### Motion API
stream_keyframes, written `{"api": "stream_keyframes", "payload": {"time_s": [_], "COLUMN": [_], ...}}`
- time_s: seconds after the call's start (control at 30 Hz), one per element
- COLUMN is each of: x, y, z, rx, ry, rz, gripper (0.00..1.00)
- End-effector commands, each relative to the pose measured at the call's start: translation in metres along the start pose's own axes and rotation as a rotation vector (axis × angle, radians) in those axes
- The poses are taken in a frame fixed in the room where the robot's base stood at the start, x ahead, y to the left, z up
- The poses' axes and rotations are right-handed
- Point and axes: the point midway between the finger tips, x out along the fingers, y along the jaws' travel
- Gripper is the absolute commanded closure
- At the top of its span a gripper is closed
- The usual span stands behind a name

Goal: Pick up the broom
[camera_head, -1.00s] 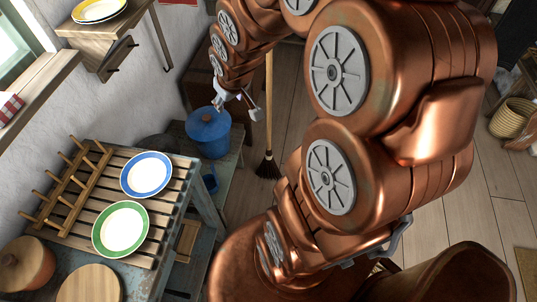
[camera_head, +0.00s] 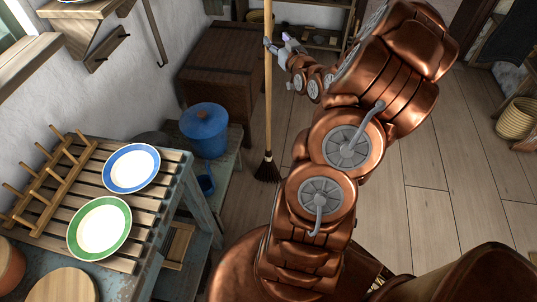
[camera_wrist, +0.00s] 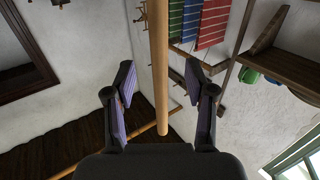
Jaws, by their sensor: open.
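The broom (camera_head: 267,110) stands upright, with a long pale wooden handle and dark bristles spread on the floor. In the wrist view its handle (camera_wrist: 159,60) runs down from the top edge into the space between the two fingers, and its end shows there. My gripper (camera_head: 276,47) is near the upper part of the handle in the head view. The fingers (camera_wrist: 160,95) are spread on either side of the handle with gaps on both sides in the wrist view. How far the handle lies from the fingertips in depth is hard to tell.
A brown wicker chest (camera_head: 217,70) stands behind and left of the broom. A blue lidded pot (camera_head: 205,132) sits on a low bench. A slatted counter at left holds a blue-rimmed plate (camera_head: 131,168) and a green-rimmed plate (camera_head: 99,228).

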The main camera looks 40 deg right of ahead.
Motion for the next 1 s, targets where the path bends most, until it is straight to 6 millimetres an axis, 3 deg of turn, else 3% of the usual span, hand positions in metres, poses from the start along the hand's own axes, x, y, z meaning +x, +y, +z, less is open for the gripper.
{"api": "stream_keyframes", "payload": {"time_s": [0.57, 1.0], "x": [0.033, 0.074], "y": [0.003, 0.001], "z": [-0.003, -0.002], "rx": [0.005, 0.005], "ry": [0.02, 0.018], "rz": [0.007, 0.007], "gripper": [0.45, 0.45]}}
